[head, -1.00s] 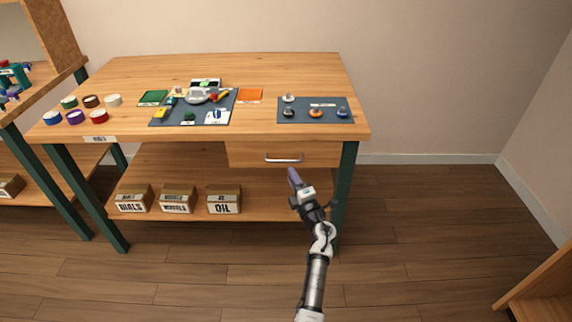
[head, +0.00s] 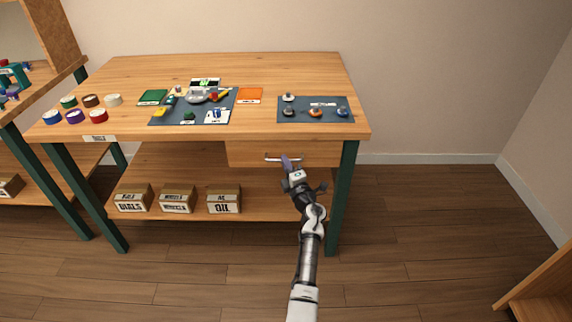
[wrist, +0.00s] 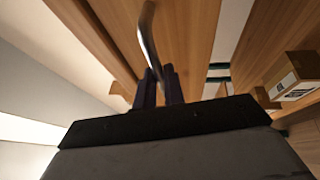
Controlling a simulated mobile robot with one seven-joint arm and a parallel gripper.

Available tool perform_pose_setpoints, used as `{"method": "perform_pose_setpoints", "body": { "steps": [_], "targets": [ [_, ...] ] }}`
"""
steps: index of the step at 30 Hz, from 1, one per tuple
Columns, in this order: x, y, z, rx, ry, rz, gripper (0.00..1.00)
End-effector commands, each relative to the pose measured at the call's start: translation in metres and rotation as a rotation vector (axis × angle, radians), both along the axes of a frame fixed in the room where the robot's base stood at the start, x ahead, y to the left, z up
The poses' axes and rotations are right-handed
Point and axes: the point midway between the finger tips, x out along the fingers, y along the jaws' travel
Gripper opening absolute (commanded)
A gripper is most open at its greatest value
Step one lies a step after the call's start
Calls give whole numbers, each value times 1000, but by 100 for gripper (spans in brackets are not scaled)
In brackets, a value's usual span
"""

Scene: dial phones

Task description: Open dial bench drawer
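The bench drawer (head: 250,153) is a wooden front under the right part of the bench top, and it looks closed. Its metal bar handle (head: 272,159) runs sideways across the front. My gripper (head: 287,162) is at the handle's right part, which it partly hides. In the wrist view, the handle (wrist: 149,38) runs down between the two dark fingers of my gripper (wrist: 160,86). The fingers are close together, with a gap about as wide as the bar, and look shut on it. The exact contact is hard to see.
The bench top (head: 285,70) holds tape rolls, a dark mat (head: 165,120) with phone parts and a second mat (head: 290,116) at the right. Boxes (head: 224,200) stand on the lower shelf. A green leg (head: 342,200) is right of my arm. Floor in front is free.

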Motion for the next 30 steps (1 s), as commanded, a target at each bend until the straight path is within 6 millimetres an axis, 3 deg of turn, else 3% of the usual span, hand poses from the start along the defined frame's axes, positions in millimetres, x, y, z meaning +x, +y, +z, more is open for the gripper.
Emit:
{"method": "perform_pose_setpoints", "body": {
  "steps": [11,16,20,30],
  "targets": [
    [-2,0,0,0,1,0,0],
    [-17,0,2,0,2,1,0],
    [-41,0,4,-1,4,0,0],
    [-129,0,3,1,6,-1,0]
  ]
}}
